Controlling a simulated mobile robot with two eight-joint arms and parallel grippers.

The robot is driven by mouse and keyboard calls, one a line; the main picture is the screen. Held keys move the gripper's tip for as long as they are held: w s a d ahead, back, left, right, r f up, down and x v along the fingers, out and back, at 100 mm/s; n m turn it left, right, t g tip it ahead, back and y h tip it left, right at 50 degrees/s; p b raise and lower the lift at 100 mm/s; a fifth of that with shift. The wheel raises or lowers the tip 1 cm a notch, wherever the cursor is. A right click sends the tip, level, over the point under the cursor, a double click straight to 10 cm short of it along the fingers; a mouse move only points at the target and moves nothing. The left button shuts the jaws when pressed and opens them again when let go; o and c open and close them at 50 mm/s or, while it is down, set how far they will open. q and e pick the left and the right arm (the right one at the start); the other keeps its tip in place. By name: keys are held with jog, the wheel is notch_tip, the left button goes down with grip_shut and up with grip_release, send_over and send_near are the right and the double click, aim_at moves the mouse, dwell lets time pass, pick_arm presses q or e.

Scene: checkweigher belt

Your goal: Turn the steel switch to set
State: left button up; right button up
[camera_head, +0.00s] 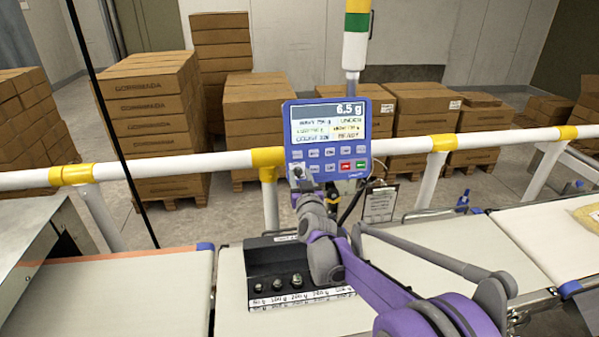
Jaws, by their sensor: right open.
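The blue weighing terminal (310,163) has a lit screen (328,122) reading 6.5 g and stands at the white and yellow rail. What looks like the steel switch (297,171) is at the terminal's lower left corner, small and partly hidden; its setting cannot be read. My right gripper (302,187) is open, right at that corner, in front of the terminal's lower edge. Whether its fingers touch the switch or stand around it, I cannot tell. My right arm comes in from the lower right. My left gripper is not in view.
A black holder (264,262) with several small steel weights stands on the white belt (232,310) below the terminal. The rail (220,162) runs across behind the belts. Stacked cartons (150,120) stand behind the rail.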

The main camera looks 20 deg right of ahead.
jog(key=shift+w+d, duration=0.2)
jog(key=shift+w, duration=0.45)
grip_shut()
